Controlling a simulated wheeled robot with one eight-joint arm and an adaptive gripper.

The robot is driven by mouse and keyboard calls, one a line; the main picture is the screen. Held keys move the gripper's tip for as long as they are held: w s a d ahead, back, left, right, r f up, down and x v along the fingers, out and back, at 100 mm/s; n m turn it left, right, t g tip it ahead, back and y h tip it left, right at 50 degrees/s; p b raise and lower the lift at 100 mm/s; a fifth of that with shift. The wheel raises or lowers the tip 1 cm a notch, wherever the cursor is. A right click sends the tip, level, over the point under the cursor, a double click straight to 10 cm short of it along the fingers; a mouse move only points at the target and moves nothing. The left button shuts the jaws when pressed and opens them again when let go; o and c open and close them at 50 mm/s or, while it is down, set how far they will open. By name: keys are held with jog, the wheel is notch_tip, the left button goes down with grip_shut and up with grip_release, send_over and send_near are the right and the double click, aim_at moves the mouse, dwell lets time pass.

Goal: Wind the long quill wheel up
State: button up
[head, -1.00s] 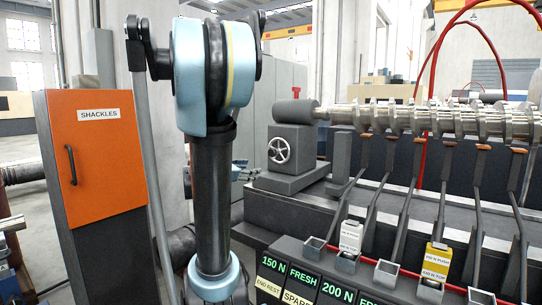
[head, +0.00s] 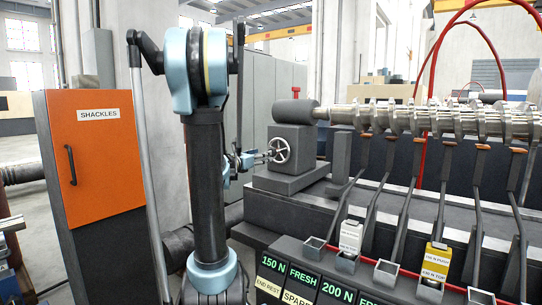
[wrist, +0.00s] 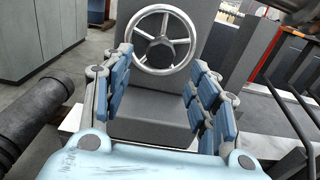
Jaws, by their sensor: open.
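A silver spoked handwheel (head: 280,150) is on the front of the dark grey tailstock block (head: 293,110). It is the only such wheel in view, and no label on it can be read. In the wrist view the wheel (wrist: 163,40) faces me, its whole rim showing. My gripper (head: 264,155) is just left of the wheel in the head view, partly hidden behind my arm. In the wrist view my gripper (wrist: 160,66) is open and empty, with blue-padded fingers spread left and right below the wheel. Whether a fingertip touches the rim cannot be told.
A shaft with several discs (head: 430,118) runs right from the tailstock, above several slanted levers. An orange cabinet (head: 95,150) marked SHACKLES stands left. A panel of green labels (head: 305,280) is in front. A dark pipe (wrist: 40,115) lies left in the wrist view.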

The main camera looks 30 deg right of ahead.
aim_at(273, 152)
jog(key=x, duration=0.9)
jog(key=shift+d, duration=0.2)
jog(key=shift+c, duration=0.3)
jog(key=c, duration=1)
